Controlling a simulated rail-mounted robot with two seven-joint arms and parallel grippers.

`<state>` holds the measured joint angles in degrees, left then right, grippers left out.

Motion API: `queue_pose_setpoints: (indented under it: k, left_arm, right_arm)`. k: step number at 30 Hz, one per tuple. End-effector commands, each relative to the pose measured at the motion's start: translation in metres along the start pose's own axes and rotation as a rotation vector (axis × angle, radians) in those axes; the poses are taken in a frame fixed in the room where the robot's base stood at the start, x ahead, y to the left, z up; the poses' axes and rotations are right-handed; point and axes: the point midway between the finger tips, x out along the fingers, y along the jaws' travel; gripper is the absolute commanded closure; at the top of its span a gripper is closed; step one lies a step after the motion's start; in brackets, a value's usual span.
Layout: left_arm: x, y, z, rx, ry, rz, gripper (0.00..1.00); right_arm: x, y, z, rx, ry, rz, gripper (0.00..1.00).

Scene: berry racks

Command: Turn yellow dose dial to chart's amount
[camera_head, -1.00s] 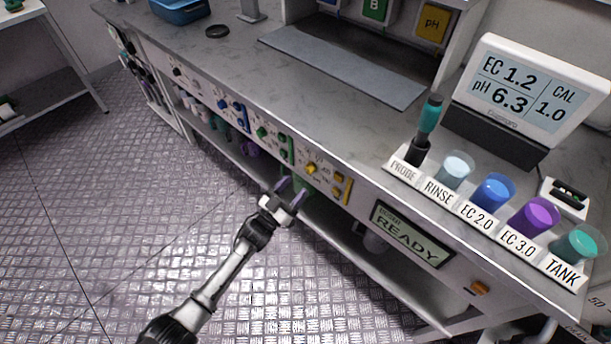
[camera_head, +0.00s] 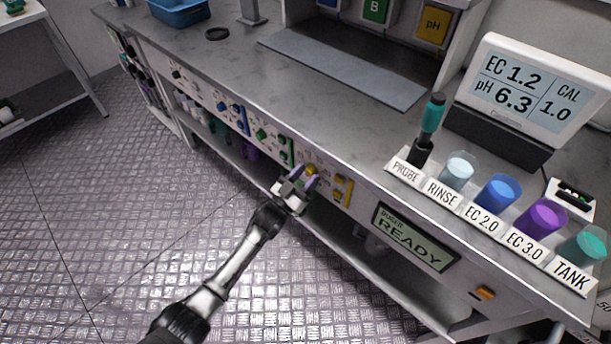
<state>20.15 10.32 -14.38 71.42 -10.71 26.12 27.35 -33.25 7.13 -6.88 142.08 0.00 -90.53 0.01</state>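The yellow dose dial (camera_head: 311,170) sits on the front panel of the bench, right of the green and blue dial groups. My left gripper (camera_head: 299,181) is right in front of the yellow dial, its two purple-tipped fingers apart and pointing at it. I cannot tell whether a fingertip touches the dial. The dial's pointer and scale are too small to read. The display (camera_head: 413,236) to the right reads READY. The meter (camera_head: 530,92) reads EC 1.2, pH 6.3 and CAL 1.0. No dose chart is legible. My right gripper is not in view.
Yellow controls (camera_head: 342,190) are right of the dial, green dials (camera_head: 262,134) and blue dials (camera_head: 222,105) left. A probe (camera_head: 428,130) and several labelled cups, including a blue one (camera_head: 498,192), stand on the benchtop (camera_head: 330,120). The floor in front is clear.

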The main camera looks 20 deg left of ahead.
Motion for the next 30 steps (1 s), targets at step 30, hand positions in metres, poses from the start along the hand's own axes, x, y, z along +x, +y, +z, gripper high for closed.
queue_pose_setpoints:
  k: [30]
  left_arm:
    - [0.0,-0.0032,-0.0008,0.301,-0.002,0.125,0.89]
  right_arm:
    - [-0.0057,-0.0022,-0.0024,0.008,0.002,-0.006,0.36]
